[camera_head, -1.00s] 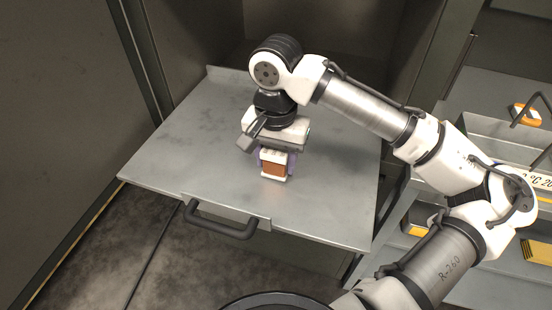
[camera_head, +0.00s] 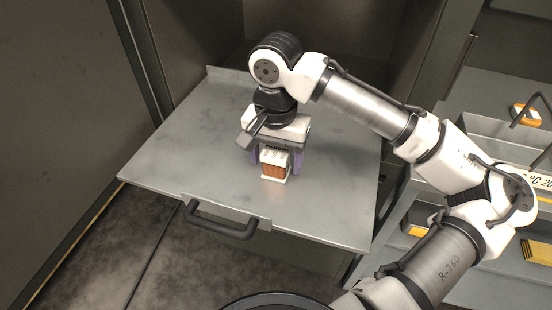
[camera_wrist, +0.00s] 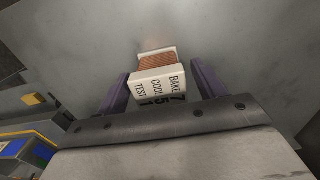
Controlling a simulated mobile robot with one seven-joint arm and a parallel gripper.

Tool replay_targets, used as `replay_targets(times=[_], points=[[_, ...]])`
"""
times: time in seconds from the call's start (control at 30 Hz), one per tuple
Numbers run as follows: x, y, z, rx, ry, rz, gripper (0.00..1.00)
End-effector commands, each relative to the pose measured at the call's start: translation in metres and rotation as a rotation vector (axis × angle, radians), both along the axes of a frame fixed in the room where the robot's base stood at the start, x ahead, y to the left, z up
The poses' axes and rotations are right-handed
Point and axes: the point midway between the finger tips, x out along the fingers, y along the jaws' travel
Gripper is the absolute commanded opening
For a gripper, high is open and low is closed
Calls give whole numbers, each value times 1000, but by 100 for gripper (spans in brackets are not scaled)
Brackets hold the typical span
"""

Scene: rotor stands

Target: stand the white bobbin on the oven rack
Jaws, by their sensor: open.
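The white bobbin (camera_head: 274,165), with a copper-brown winding, stands upright on the grey metal oven rack (camera_head: 335,205), a flat pulled-out shelf. In the wrist view the bobbin (camera_wrist: 157,82) shows its white top flange with printed words and numbers, and the brown winding beyond it. My gripper (camera_head: 276,160) is open above and around the bobbin, with a purple finger on each side. The bobbin's far side is hidden.
A dark handle (camera_head: 222,222) is on the rack's front edge. Dark cabinet walls rise at the left and back. At right, a lower grey bench carries bins and an orange-and-white part (camera_head: 527,115). The rack around the bobbin is bare.

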Motion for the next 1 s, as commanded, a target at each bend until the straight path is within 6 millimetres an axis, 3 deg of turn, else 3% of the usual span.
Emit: replay_targets(times=[0.3,0.5,0.7,1.0], points=[[0,1,67,-1,-2,1,69],[0,0,100,-3,-1,-1,69],[0,0,112,-1,-1,1,69],[0,0,112,-1,0,0,69]])
